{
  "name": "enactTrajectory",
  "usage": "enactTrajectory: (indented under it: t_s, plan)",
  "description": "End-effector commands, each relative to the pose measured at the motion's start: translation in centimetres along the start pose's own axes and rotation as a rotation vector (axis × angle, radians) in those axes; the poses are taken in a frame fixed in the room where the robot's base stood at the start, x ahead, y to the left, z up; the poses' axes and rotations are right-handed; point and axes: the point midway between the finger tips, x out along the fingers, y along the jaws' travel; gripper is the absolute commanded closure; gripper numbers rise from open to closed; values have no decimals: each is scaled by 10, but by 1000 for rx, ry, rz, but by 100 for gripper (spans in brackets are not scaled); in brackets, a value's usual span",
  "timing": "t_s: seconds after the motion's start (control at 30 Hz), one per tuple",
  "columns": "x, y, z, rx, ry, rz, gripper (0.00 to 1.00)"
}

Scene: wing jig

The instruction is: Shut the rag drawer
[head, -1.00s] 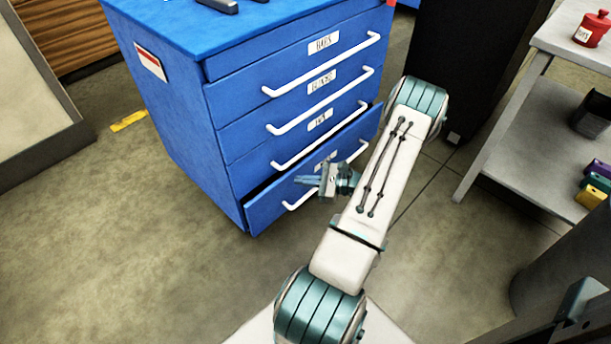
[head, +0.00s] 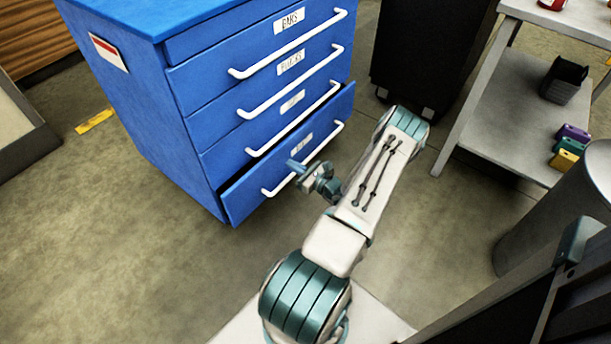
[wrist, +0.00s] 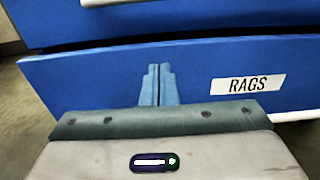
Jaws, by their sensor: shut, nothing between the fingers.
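The rag drawer (head: 243,198) is the bottom drawer of the blue cabinet and stands out a little from the drawers above. In the wrist view, its blue front (wrist: 100,73) carries a RAGS label (wrist: 248,84), with a dark gap above its top edge. Its white handle (head: 274,191) shows in the head view; a bit of it shows at the right in the wrist view. My gripper (head: 293,164) is shut and empty, pointing at the drawer front. In the wrist view, the closed fingertips (wrist: 158,70) overlap the front left of the label. I cannot tell whether they touch it.
The blue cabinet (head: 140,95) has several handled drawers; the upper ones look shut. A grey shelf unit (head: 500,125) with small coloured boxes stands at the right, beside a grey cylinder (head: 565,215). The floor (head: 110,230) left of the cabinet is clear.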

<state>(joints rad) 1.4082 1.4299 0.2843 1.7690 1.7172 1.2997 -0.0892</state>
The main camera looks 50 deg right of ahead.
Motion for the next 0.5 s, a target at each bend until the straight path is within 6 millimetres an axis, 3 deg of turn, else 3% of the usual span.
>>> enactTrajectory:
  t_s: [0.2,0.5]
  plan:
    - [37,1,-3,-1,0,2,100]
    - [52,0,0,-1,1,1,100]
